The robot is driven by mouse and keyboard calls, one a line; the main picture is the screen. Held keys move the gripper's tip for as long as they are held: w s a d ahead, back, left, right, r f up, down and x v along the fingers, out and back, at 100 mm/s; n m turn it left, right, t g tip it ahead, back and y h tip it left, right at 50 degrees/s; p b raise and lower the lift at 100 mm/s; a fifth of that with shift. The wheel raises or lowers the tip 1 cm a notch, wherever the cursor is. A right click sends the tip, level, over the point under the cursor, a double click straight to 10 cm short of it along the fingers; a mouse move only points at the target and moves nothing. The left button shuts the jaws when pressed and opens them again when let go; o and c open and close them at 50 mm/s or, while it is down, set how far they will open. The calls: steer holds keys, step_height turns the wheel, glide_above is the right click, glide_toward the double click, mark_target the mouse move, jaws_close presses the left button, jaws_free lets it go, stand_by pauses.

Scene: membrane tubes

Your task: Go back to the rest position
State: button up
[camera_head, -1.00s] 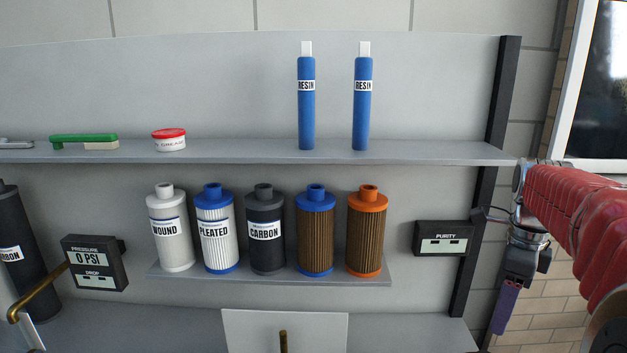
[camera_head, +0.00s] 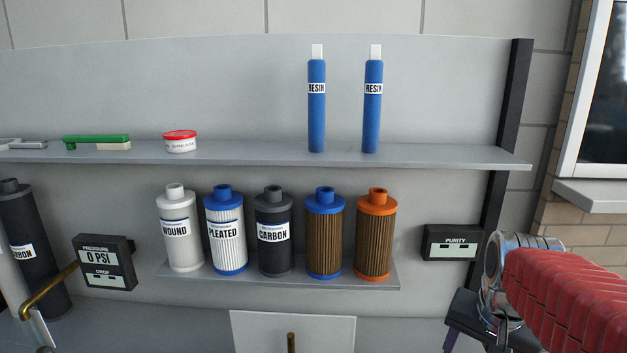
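My gripper (camera_head: 452,340) is at the lower right of the head view, at the end of my red-sleeved arm. I cannot see whether the fingers are apart or together. No object shows in it. It appears in front of the panel, below the purity meter (camera_head: 452,243) and right of the filter cartridges.
An upper shelf (camera_head: 240,153) holds two blue resin tubes (camera_head: 317,105), a red-lidded grease tub (camera_head: 180,142) and a green brush (camera_head: 97,139). A lower shelf (camera_head: 280,284) holds several cartridges. A pressure meter (camera_head: 104,262), brass pipe (camera_head: 48,292) and dark carbon housing (camera_head: 32,250) stand left.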

steer(key=s+a+n+t, duration=0.3)
steer(key=s+a+n, duration=0.4)
steer(key=a, duration=0.4)
steer(key=shift+s+a+r+n+y, duration=0.2)
steer(key=shift+s+a+n+y, duration=0.15)
steer(key=shift+s, duration=0.45)
steer(key=shift+d, duration=0.1)
steer(key=shift+c, duration=0.3)
